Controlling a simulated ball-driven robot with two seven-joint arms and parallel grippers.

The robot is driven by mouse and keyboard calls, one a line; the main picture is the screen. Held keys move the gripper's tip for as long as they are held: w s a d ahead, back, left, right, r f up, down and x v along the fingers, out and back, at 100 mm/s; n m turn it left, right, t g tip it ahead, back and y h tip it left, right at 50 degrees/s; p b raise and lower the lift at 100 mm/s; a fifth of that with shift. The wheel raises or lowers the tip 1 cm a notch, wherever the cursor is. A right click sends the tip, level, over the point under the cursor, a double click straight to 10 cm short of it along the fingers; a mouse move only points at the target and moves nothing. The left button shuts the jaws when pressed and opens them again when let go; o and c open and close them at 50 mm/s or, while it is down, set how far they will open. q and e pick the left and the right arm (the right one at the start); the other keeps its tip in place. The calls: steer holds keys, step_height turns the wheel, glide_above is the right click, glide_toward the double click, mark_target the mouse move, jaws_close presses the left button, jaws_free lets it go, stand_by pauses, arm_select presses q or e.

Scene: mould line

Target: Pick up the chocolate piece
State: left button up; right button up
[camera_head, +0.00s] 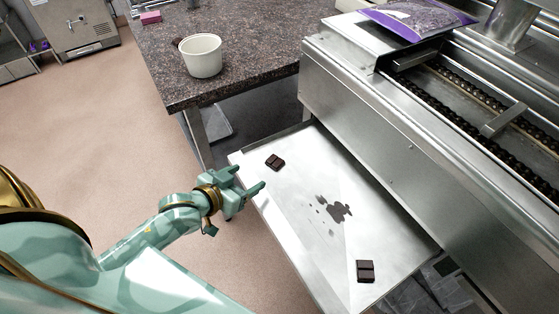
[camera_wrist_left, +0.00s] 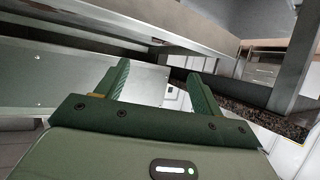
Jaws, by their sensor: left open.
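Two dark brown chocolate pieces lie on the pale metal tray (camera_head: 300,230) in the head view. One chocolate piece (camera_head: 275,162) is near the tray's far left corner. The other chocolate piece (camera_head: 365,271) is near the front right. My left gripper (camera_head: 249,177) is at the tray's left edge, just left of and nearer than the far piece, apart from it. Its two fingers are spread and empty, as the left wrist view also shows (camera_wrist_left: 158,72). I cannot make out either piece in the wrist view. My right gripper is not in view.
Dark smears (camera_head: 335,209) mark the tray's middle. The steel machine (camera_head: 400,130) with a chain conveyor stands along the tray's right side, with a purple bag (camera_head: 418,18) on top. A dark speckled table (camera_head: 250,62) holding a white tub (camera_head: 201,57) stands behind.

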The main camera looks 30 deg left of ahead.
arm_select(q)
steer(key=b, duration=0.2)
glide_toward(277, 160)
steer(key=shift+w+d+f, duration=0.15)
steer(key=shift+w+f, duration=0.5)
steer(key=shift+w, duration=0.05)
steer(key=b+x, duration=0.1)
steer(key=x, duration=0.1)
steer(key=b+x, duration=0.2)
steer(key=x, duration=0.1)
steer(key=shift+w+f, duration=0.15)
steer(key=shift+w, duration=0.1)
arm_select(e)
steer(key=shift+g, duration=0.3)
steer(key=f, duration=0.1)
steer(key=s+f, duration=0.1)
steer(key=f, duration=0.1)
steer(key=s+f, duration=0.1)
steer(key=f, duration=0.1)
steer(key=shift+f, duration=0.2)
arm_select(q)
steer(key=shift+s, duration=0.1)
steer(key=c, duration=1.1)
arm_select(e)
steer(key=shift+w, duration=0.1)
